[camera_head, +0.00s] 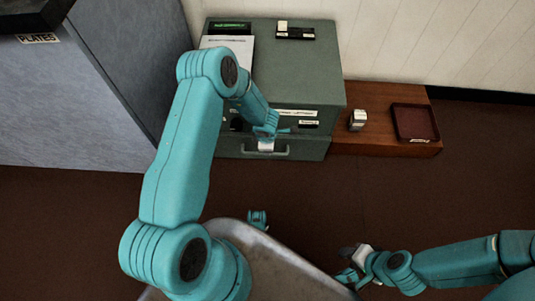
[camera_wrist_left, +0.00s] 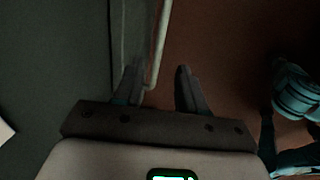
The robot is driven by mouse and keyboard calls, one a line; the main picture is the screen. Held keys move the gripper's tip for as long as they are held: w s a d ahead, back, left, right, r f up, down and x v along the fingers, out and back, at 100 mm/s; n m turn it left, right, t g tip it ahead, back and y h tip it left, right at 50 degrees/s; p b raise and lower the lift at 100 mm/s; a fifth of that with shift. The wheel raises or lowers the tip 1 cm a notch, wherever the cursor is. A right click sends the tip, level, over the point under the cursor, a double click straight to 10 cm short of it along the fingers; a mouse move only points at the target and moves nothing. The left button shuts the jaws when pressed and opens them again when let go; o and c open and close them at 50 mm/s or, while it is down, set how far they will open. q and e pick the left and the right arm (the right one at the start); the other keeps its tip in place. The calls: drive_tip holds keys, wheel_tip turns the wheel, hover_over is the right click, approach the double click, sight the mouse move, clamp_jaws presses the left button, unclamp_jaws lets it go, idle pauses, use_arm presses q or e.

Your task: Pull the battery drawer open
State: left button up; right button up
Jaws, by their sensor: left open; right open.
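A grey-green cabinet (camera_head: 325,85) stands against the back wall. Its lower drawer front (camera_head: 311,151) carries a metal bar handle (camera_head: 282,153) and looks flush with the cabinet. I cannot read which label names the battery drawer. My left gripper (camera_head: 267,135) is at the handle and partly covers it. In the left wrist view my left gripper (camera_wrist_left: 158,70) is open, with the handle bar (camera_wrist_left: 160,35) reaching between its fingers, nearer the left finger; contact is unclear. My right gripper (camera_head: 350,277) is open and empty at the lower right, away from the cabinet.
On the cabinet top lie papers (camera_head: 228,47) and a small black device (camera_head: 295,32). A low wooden bench (camera_head: 375,97) at the right holds a small white box (camera_head: 357,120) and a dark red tray (camera_head: 415,122). A large grey unit (camera_head: 70,105) stands left.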

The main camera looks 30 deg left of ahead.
use_arm(q)
drive_tip(key=f+b, duration=0.1)
drive_tip(key=f, duration=0.1)
drive_tip(key=w+f+b, duration=0.1)
drive_tip(key=f, duration=0.5)
drive_tip(key=shift+w+a+f+b, duration=0.2)
drive_tip(key=shift+w+a+b, duration=0.05)
drive_tip(key=shift+a+b, duration=0.15)
clamp_jaws()
